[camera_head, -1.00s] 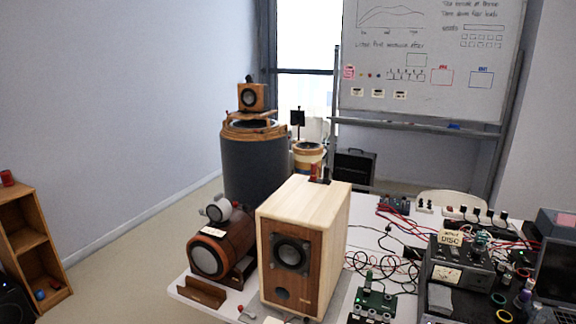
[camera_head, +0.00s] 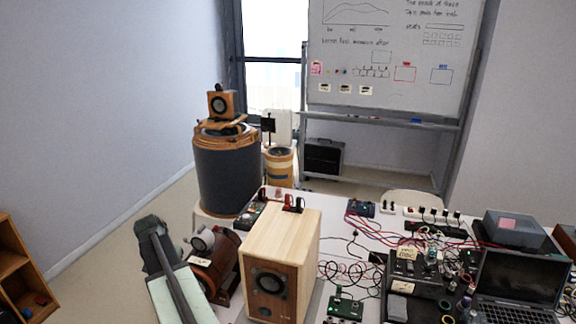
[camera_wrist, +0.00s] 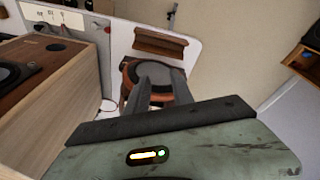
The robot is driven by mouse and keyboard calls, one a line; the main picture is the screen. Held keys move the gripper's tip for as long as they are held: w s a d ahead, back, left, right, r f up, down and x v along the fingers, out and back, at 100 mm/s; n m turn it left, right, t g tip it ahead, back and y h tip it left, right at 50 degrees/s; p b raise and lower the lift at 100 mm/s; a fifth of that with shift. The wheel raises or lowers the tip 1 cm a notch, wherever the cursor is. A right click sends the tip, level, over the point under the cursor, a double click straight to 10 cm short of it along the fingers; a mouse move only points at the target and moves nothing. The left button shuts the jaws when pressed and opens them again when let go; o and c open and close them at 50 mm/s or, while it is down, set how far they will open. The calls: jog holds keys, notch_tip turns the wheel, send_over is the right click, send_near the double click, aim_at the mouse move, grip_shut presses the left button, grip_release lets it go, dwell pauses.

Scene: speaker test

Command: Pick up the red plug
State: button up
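A small red upright piece (camera_head: 288,200), possibly the red plug, stands on the top rear of the light wooden speaker box (camera_head: 258,240) in the head view. A black piece (camera_head: 299,204) stands beside it. They are too small to tell their exact form. My gripper (camera_head: 148,228) is at the left in the head view, left of the speaker box and apart from the red piece. In the wrist view its two grey fingers (camera_wrist: 160,80) show a gap with nothing held, above a round brown wooden speaker (camera_wrist: 163,98). I cannot make out the red plug in the wrist view.
The white table (camera_head: 345,258) holds tangled cables, a green circuit board (camera_head: 344,306), a dark meter box (camera_head: 412,270) and a laptop (camera_head: 520,280) on the right. The round speaker (camera_head: 215,262) stands close between my arm and the speaker box. A dark cylinder (camera_head: 226,175) stands behind.

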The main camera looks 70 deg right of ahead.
jog(key=s+d+r+m+h+p, duration=0.1)
jog(key=s+d+r+m+p, duration=0.1)
jog(key=s+d+r+p, duration=0.5)
jog(key=s+d+r+m+p, duration=0.1)
jog(key=s+d+r+m, duration=0.15)
jog(key=d+r, duration=0.6)
notch_tip(320, 180, up, 6)
jog(key=m+g+p, duration=0.2)
jog(key=m+p, duration=0.3)
jog(key=p, duration=0.4)
send_over(286, 195)
jog(key=a, duration=0.2)
jog(key=f+b, duration=0.1)
jog(key=b, duration=0.1)
jog(key=f+h+b, duration=0.1)
jog(key=shift+w+d+f+m, duration=0.25)
jog(key=shift+w+d+f, duration=0.05)
jog(key=shift+d, duration=0.05)
jog(key=b+x, duration=0.5)
jog(key=shift+f, duration=0.15)
grip_shut()
